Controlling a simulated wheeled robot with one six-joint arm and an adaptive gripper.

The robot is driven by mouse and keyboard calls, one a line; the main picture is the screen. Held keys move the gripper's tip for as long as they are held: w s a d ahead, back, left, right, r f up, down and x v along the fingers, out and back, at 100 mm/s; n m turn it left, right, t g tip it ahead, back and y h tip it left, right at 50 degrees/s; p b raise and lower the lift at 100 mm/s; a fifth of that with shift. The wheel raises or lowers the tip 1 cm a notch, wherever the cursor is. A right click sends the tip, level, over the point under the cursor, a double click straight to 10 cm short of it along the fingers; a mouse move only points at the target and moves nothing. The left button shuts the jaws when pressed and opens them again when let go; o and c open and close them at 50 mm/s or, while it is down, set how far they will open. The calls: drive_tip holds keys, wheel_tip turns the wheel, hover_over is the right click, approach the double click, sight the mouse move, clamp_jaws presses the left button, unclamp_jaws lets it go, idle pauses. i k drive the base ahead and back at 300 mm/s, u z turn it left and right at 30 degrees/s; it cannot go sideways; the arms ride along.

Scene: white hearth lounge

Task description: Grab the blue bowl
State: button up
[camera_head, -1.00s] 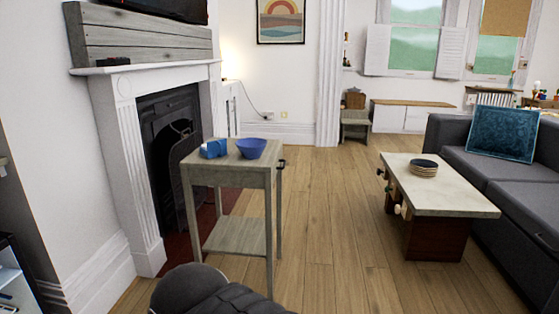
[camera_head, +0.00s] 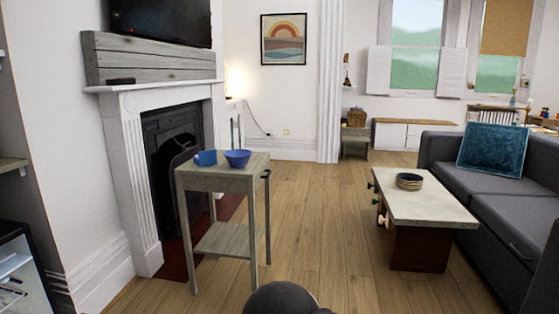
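The blue bowl (camera_head: 237,158) sits upright on the top of a small grey wooden side table (camera_head: 215,181), which stands in front of the fireplace. A smaller blue object (camera_head: 205,158) lies just left of the bowl on the same top, close to it. A dark rounded part of my own arm shows at the bottom edge of the picture. My gripper is not in view.
A low table (camera_head: 430,208) with a stack of dark-topped plates or bowls (camera_head: 409,181) stands to the right, before a grey sofa (camera_head: 490,210). The white fireplace (camera_head: 138,190) is close behind the side table. The wooden floor (camera_head: 320,230) between the tables is clear.

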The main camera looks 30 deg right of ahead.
sight(236, 158)
drive_tip(key=z, duration=0.25)
drive_tip(key=i, duration=1.05)
